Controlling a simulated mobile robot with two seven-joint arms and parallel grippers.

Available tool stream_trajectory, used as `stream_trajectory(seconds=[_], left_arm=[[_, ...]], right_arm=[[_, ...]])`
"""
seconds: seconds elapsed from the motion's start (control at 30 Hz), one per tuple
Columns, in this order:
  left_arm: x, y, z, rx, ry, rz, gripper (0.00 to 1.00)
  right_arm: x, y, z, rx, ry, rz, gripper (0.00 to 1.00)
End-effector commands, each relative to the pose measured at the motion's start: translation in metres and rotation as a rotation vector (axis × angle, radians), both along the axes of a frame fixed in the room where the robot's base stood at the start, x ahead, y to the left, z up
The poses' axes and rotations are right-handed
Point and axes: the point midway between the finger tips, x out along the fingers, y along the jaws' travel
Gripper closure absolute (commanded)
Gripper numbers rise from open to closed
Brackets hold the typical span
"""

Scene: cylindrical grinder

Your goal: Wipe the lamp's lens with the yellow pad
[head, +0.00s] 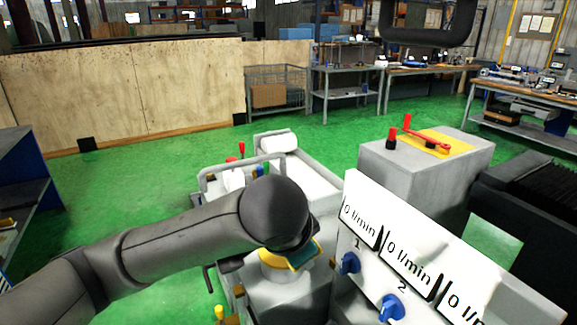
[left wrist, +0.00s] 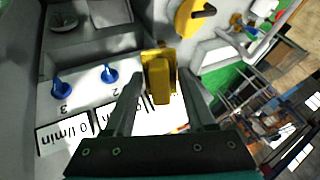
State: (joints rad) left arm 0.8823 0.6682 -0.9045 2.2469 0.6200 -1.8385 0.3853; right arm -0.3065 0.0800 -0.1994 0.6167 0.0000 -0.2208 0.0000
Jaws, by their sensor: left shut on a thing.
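The yellow pad (left wrist: 158,80) is a small block between the two fingers of my left gripper (left wrist: 160,82), which is shut on it. A round yellow part with a black lever (left wrist: 192,17) lies beyond the pad in the wrist view. I cannot clearly identify the lamp or its lens. My right gripper is not in view.
A white panel (head: 421,270) with flow readouts and blue knobs stands right of the pad. Machine rails and coloured knobs lie behind my wrist. Green floor (head: 145,175) is open farther back.

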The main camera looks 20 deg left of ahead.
Motion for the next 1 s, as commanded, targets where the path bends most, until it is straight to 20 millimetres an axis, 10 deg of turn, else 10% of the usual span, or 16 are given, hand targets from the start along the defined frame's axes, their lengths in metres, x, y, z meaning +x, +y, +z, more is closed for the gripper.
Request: stream_trajectory(seconds=[0.5,1.0], left_arm=[[0.040,0.001,0.206,-0.133,-0.547,-0.555,1.00],[0.019,0.018,0.402,-0.331,-0.892,-0.768,1.00]], right_arm=[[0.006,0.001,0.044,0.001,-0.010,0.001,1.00],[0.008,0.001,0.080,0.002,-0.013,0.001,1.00]])
